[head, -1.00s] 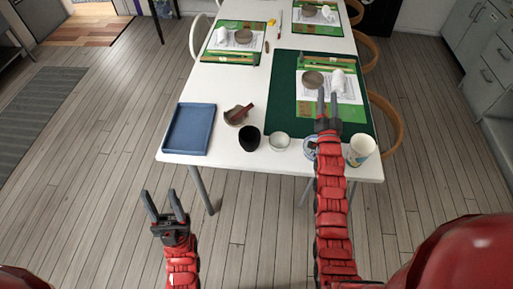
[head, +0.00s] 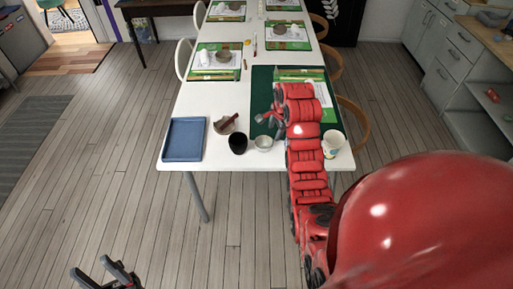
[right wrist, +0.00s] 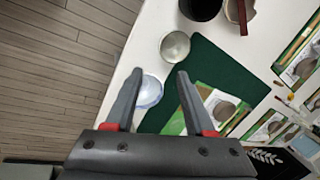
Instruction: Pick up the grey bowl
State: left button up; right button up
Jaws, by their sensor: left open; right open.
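A small pale grey bowl (head: 263,143) stands on the white table near its front edge, just right of a black cup (head: 238,143). In the right wrist view the bowl (right wrist: 175,46) lies beyond my right gripper's fingertips, apart from them. My right gripper (head: 267,124) is open and empty over the table, partly hidden by my own arm; its spread fingers show in the right wrist view (right wrist: 160,75). My left gripper (head: 90,265) is open and empty at the bottom left, over the floor. Round grey-brown shapes also show on the far place mats.
A blue tray (head: 184,140) lies left of a brown bowl (head: 225,125) with a reddish stick. A patterned cup (head: 333,145) stands at the right. A blue-white dish (right wrist: 150,92) shows near the right fingers. My right arm hides part of the green mat (head: 262,78).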

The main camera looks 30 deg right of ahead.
jog(key=b, duration=0.9)
send_near(268, 148)
jog(key=p+x, duration=0.1)
jog(key=x, duration=0.3)
jog(key=shift+w+a+f, duration=0.1)
jog(key=shift+p+x, duration=0.4)
jog(key=shift+x, duration=0.45)
jog(key=shift+p+x, duration=0.55)
jog(key=shift+x, duration=1.5)
jog(key=shift+w, duration=0.1)
grip_shut()
